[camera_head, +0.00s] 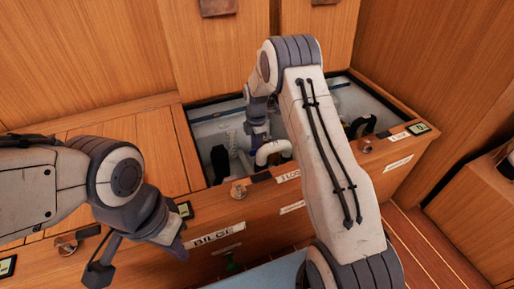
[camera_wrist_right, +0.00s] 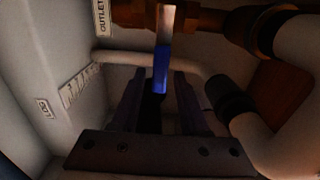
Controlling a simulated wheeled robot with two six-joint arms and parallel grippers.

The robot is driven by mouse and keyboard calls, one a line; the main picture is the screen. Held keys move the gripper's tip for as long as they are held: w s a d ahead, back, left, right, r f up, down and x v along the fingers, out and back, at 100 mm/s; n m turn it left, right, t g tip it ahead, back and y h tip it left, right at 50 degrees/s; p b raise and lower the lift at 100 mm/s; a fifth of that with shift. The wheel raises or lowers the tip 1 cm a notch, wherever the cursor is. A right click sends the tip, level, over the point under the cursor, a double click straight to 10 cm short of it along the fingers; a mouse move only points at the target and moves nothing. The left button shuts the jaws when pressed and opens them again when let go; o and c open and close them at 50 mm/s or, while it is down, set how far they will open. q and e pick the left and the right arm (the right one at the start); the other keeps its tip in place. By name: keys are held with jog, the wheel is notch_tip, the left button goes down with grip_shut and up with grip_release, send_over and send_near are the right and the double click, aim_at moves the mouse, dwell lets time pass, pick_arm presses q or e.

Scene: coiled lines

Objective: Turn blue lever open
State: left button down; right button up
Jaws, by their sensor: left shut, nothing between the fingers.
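The blue lever (camera_wrist_right: 161,68) hangs from a brown metal pipe fitting in the right wrist view. Its blue grip points down toward my right gripper (camera_wrist_right: 157,78), whose two dark fingers are apart. The lever's lower end lies between the fingertips in the picture; I cannot tell whether they touch it. In the head view my right arm reaches down into the open compartment, and its fingers and the lever are not clear there. My left gripper (camera_head: 100,274) is shut and empty over the front of the wooden bench, left of the BILGE label.
The open compartment (camera_head: 188,143) has wooden edges and pale walls. A white pipe (camera_head: 273,151) runs inside it. In the right wrist view a thick pale pipe with a black collar (camera_wrist_right: 228,98) stands close right of the fingers, and a labelled wall is at left.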

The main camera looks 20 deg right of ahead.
grip_shut()
dwell(1.2)
